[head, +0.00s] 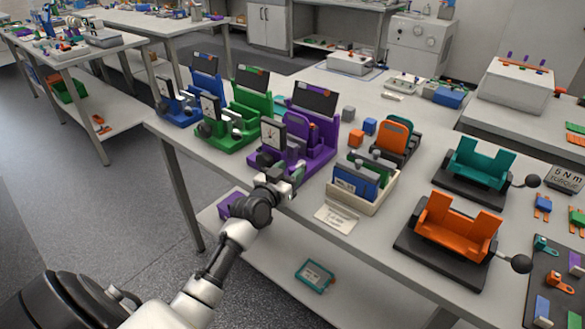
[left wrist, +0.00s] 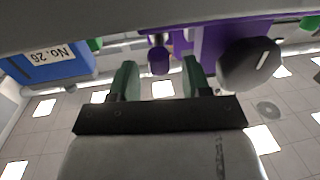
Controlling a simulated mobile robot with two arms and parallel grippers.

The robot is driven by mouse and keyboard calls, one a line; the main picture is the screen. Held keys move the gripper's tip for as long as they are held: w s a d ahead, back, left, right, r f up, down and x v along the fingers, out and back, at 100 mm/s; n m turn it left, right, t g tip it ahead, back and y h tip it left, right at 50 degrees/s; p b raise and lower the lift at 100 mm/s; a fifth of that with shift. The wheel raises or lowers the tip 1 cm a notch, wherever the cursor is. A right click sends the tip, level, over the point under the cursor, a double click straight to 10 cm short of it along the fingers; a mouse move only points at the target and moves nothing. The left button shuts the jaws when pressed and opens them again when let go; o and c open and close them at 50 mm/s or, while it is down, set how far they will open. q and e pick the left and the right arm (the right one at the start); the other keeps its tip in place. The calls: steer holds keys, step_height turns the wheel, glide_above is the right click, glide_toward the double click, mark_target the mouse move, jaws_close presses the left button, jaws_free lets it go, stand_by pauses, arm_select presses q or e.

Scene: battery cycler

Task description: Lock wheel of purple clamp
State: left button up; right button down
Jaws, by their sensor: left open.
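The purple clamp (head: 315,135) stands on the white table in the head view, with a dial gauge at its front left and a dark screen behind. Its dark wheel (head: 262,158) is low on its front left. The wheel shows large in the left wrist view (left wrist: 250,65), with a white mark, right of the fingers. My left gripper (head: 288,180) is in front of the clamp at the table edge. In the left wrist view the gripper (left wrist: 160,82) is open and empty, with a small purple peg (left wrist: 159,58) beyond the gap between its fingers. My right gripper is not in view.
A green clamp (head: 240,115) and a blue clamp (head: 200,85) stand left of the purple one. Orange (head: 450,235) and teal (head: 475,168) fixtures sit farther right.

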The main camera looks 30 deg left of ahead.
arm_select(q)
steer(key=shift+w+a, duration=0.1)
steer(key=shift+w, duration=0.85)
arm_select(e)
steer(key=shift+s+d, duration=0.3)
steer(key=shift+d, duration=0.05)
arm_select(q)
steer(key=shift+c, duration=0.3)
jaws_close()
steer(key=h+b, duration=0.1)
steer(key=b, duration=0.1)
steer(key=m+h+b, duration=0.1)
steer(key=b, duration=0.1)
steer(key=shift+a+f, duration=0.25)
steer(key=shift+a, duration=0.05)
steer(key=shift+r+m+h+b, duration=0.15)
steer(key=shift+m+h+b, duration=0.15)
steer(key=shift+b, duration=0.2)
steer(key=shift+r, duration=0.1)
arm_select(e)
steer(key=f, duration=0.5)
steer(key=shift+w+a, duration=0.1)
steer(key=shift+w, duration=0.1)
arm_select(q)
steer(key=shift+o, duration=0.3)
jaws_free()
